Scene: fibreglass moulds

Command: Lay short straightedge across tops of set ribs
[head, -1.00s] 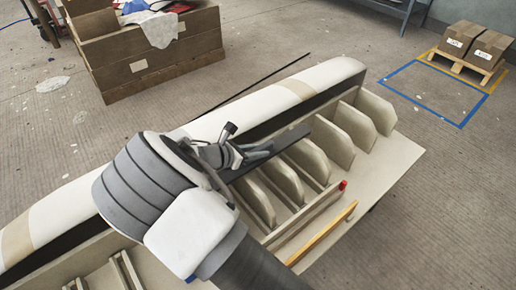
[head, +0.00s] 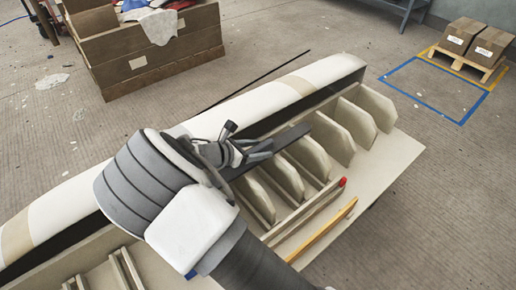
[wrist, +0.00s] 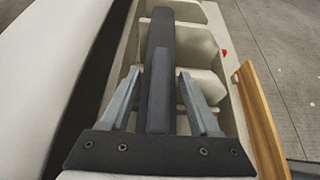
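The short straightedge (wrist: 160,45) is a dark grey flat bar. In the head view the straightedge (head: 288,137) lies along the row of pale set ribs (head: 312,157), at the level of their tops and beside the long white mould. In the wrist view it runs away from me over the ribs (wrist: 200,45). My gripper (wrist: 159,72) has one grey finger on each side of the bar, with a gap showing on both sides. Its near end is hidden by the gripper. In the head view my gripper (head: 258,150) is low at the bar's near end.
The white mould (head: 270,95) runs along the left of the ribs. A wooden strip (head: 322,232) and a red-tipped piece (head: 342,182) lie to the right. A wooden crate (head: 155,62) and a pallet of boxes (head: 468,62) stand on the floor behind.

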